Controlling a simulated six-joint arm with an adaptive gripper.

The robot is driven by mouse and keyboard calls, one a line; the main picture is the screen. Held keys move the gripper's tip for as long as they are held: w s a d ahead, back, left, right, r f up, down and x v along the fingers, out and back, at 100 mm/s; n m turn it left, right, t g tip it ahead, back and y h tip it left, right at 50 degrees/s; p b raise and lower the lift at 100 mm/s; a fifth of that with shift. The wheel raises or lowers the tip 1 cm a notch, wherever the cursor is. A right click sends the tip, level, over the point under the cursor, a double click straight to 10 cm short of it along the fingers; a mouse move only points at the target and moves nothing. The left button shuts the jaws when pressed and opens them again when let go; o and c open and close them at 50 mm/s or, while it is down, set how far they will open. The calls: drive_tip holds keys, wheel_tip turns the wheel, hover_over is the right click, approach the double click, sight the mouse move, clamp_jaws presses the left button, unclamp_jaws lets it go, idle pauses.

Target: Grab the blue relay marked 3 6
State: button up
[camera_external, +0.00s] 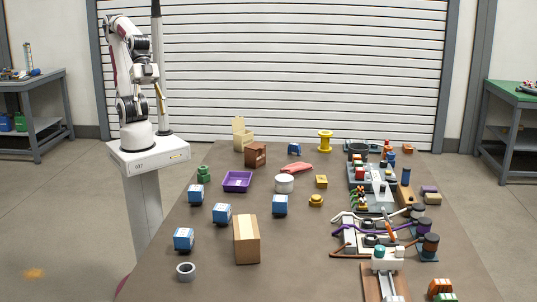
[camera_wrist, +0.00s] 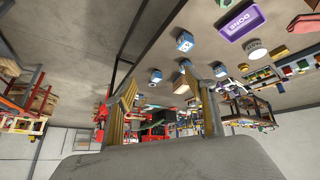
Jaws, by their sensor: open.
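Several blue relays with pale tops stand on the brown table: one at the left (camera_external: 196,194), one in front of it (camera_external: 221,212), one at the front left (camera_external: 183,237) and one nearer the middle (camera_external: 280,203). Their markings are too small to read, so I cannot tell which is 3 6. Blue relays also show in the wrist view, one larger (camera_wrist: 185,42) and others smaller (camera_wrist: 155,75). My gripper (camera_external: 160,97) is raised beyond the table's back left, well away from the relays. In the wrist view its two fingers (camera_wrist: 165,108) are apart with nothing held.
A purple tray (camera_external: 237,189) marked DONE in the wrist view (camera_wrist: 241,20), a white round pot (camera_external: 284,184) and a tall cardboard box (camera_external: 246,246) stand among the relays. A grey ring (camera_external: 185,274) lies at front left. Pump equipment (camera_external: 372,190) crowds the right side.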

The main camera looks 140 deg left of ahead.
drive_tip(key=w+d+n+t+h, duration=0.15)
drive_tip(key=w+d, duration=0.35)
drive_tip(key=w, duration=0.9)
drive_tip(key=n+t+y, duration=0.3)
drive_tip(key=n+y, duration=0.2)
drive_tip(key=y, duration=0.1)
hover_over(214, 208)
drive_tip(key=s+d, duration=0.3)
drive_tip(key=d, duration=0.4)
wheel_tip(214, 208, down, 14)
drive_tip(key=r, duration=0.1)
drive_tip(key=a+f+y, duration=0.1)
drive_tip(key=f, duration=0.2)
drive_tip(key=a+f+n+y, duration=0.1)
drive_tip(key=f+y, duration=0.1)
drive_tip(key=f, duration=0.2)
drive_tip(key=s+a+f+g+y, duration=0.1)
drive_tip(key=a+f+y, duration=0.1)
drive_tip(key=f, duration=0.1)
drive_tip(key=shift+f+n, duration=0.25)
drive_tip(key=shift+s+a+f+y, duration=0.15)
drive_tip(key=shift+a+f+y, duration=0.1)
drive_tip(key=shift+y, duration=0.2)
drive_tip(key=shift+x, duration=1.25)
drive_tip(key=shift+a+f, duration=0.1)
